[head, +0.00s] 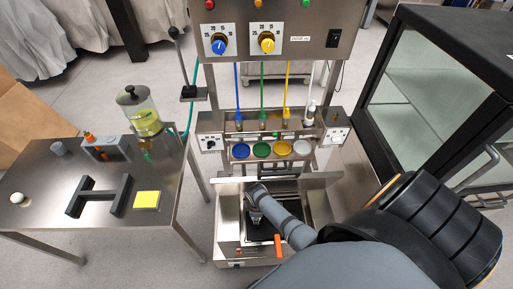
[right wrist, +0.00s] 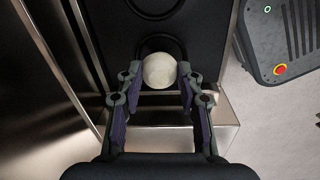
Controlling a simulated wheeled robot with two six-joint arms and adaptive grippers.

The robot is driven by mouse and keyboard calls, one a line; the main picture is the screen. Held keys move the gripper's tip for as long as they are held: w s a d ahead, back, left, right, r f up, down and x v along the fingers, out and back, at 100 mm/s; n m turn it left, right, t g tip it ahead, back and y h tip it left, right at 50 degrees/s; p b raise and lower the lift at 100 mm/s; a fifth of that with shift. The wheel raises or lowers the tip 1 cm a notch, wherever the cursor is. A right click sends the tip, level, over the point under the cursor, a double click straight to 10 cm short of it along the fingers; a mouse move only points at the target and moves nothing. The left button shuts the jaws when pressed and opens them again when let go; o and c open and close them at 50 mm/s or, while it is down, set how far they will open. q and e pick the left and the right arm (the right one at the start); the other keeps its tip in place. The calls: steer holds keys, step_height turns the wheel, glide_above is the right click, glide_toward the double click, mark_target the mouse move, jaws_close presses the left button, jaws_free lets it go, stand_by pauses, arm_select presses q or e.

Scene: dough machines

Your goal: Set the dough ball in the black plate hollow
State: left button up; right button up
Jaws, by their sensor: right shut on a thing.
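In the right wrist view an off-white dough ball (right wrist: 159,71) sits between the fingertips of my right gripper (right wrist: 159,78), which is shut on it. Behind the ball lies the black plate (right wrist: 117,25) with round hollows. One hollow (right wrist: 152,8) is at the top edge of the view. The rim of another curves just behind the ball, which hides part of it. I cannot tell whether the ball touches the plate. In the head view my right gripper (head: 256,192) reaches down into the steel machine bay over the plate (head: 259,232). My left gripper is not in view.
Steel walls (head: 228,215) enclose the bay, and an orange lever (head: 279,245) is at its front. Colored cups (head: 262,150) and a knob panel stand above. A side table (head: 60,165) at left holds a white ball (head: 17,197), a black H-shaped piece (head: 99,196) and a yellow pad (head: 147,199).

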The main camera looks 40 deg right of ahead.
steer(key=shift+f+b, duration=0.4)
steer(key=shift+f, duration=0.25)
stand_by(0.6)
steer(key=o, duration=1.2)
steer(key=shift+r+p, duration=3.05)
steer(key=shift+p, duration=0.4)
